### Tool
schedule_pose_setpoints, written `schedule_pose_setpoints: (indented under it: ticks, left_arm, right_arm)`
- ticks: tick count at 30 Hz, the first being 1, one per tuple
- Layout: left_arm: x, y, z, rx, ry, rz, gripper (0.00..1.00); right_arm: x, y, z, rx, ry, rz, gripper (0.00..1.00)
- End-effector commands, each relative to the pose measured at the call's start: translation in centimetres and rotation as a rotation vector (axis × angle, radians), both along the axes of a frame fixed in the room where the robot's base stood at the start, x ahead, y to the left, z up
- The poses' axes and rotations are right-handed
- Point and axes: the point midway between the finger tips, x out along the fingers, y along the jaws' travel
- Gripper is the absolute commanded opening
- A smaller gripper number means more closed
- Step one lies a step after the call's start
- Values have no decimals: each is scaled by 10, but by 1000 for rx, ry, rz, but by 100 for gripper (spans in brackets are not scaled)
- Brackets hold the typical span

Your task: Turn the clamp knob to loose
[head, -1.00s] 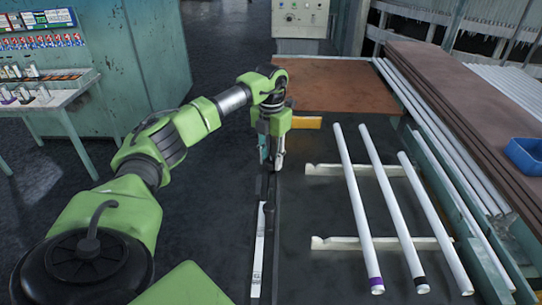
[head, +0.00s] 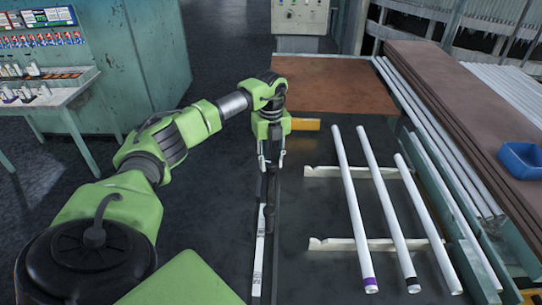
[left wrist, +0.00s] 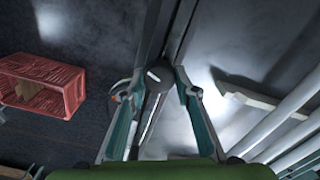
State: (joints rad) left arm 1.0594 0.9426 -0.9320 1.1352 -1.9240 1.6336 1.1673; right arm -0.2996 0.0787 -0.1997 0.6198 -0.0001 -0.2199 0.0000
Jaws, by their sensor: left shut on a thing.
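The clamp knob (left wrist: 159,74) is a dark rounded piece between my left gripper's fingers in the left wrist view. My left gripper (head: 271,163) points down over the dark rail (head: 273,240) in the head view, and its fingers are shut on the knob. The fingers hide most of the knob in the head view. A white printed scale strip (head: 259,250) runs along the rail in front of the gripper. My right gripper is not in view.
Several white tubes lie to the right, including one with a purple band (head: 355,215), across two pale supports (head: 330,243). A blue bin (head: 520,160) sits at the far right. A red crate (left wrist: 42,84) shows in the left wrist view.

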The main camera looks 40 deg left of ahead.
Motion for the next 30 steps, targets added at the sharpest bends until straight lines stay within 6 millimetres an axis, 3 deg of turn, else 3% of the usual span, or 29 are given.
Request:
schedule_pose_setpoints:
  ticks: [13,30]
  left_arm:
    - [1,1,2,2,-4,267,7]
    - [1,1,2,3,-6,323,7]
  right_arm:
    - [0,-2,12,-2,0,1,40]
    - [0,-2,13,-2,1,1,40]
